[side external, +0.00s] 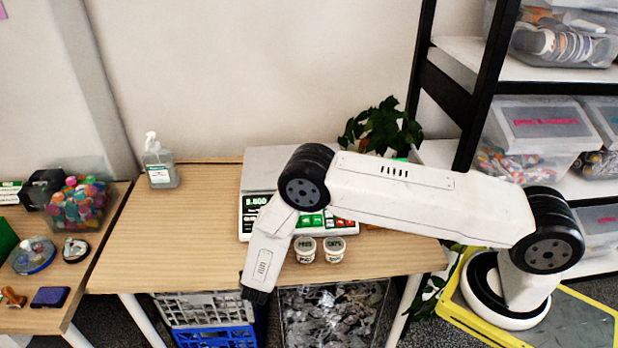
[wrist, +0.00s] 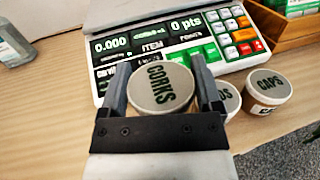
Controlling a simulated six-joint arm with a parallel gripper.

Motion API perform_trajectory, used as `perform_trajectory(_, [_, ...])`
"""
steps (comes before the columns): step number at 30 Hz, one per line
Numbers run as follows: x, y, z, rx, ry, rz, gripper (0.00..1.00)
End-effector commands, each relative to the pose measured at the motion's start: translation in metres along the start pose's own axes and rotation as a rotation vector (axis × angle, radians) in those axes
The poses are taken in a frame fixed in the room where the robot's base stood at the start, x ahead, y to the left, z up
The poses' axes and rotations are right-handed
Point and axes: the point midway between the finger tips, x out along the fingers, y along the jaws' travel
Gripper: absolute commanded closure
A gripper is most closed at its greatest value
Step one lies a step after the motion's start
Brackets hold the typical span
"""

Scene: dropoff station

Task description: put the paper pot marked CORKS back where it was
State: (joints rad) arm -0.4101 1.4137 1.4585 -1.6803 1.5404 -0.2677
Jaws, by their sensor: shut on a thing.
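The paper pot marked CORKS (wrist: 162,87) is between the two fingers of my gripper (wrist: 158,64) in the wrist view, its round lid facing the camera. My gripper is shut on it. In the side external view my gripper (side external: 256,294) points down at the table's front edge, left of two other pots; the CORKS pot is hidden there. I cannot tell if its base touches the table. The scale (side external: 262,225) stands behind and reads 0.000 in the wrist view (wrist: 116,46).
A pot marked CAPS (wrist: 268,86) and another pot (side external: 305,246) stand side by side in front of the scale, close to my right finger in the wrist view. A pump bottle (side external: 160,165) stands at the back left. The table's left part (side external: 165,235) is clear.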

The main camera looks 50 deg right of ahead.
Motion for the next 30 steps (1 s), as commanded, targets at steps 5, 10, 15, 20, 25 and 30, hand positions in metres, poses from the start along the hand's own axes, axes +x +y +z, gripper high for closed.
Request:
perform_trajectory(5, [0.003, 0.004, -0.007, 0.001, 0.000, 0.000, 0.86])
perform_trajectory(10, [0.004, 0.006, -0.023, -0.002, 0.000, 0.000, 0.86])
perform_trajectory(15, [0.004, 0.007, -0.036, 0.000, 0.000, 0.001, 0.86])
perform_trajectory(20, [0.004, 0.006, -0.039, 0.000, 0.000, 0.001, 0.86])
perform_trajectory(25, [0.004, 0.006, -0.039, 0.000, 0.000, 0.001, 0.86])
perform_trajectory(30, [0.004, 0.007, -0.041, 0.001, 0.000, 0.000, 0.86])
